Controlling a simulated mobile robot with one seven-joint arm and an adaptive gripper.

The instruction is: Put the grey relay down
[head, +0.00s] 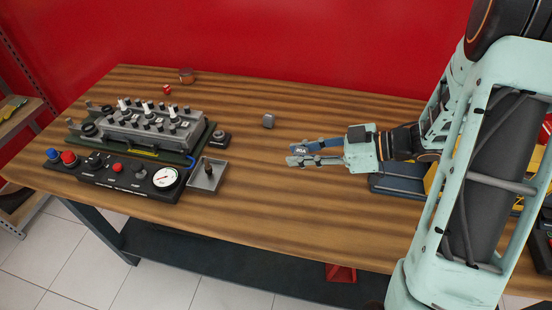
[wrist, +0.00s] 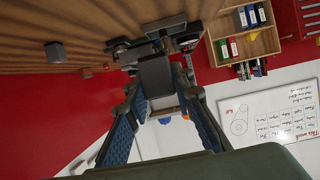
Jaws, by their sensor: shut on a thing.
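The grey relay (wrist: 155,75) is a small dark grey block between my fingertips in the wrist view. My gripper (head: 294,154) is shut on it and points left over the middle of the table in the head view, its fingers roughly level. The wrist view shows the blue-padded fingers (wrist: 160,92) on both sides of the block. I cannot tell how high the relay is above the wooden table (head: 260,200).
A small grey cube (head: 268,120) stands behind and left of the fingertips. The engine trainer (head: 150,125), its gauge panel (head: 115,170) and a metal tray (head: 208,174) fill the left side. A blue case (head: 395,187) lies under my arm. Bare wood surrounds the middle.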

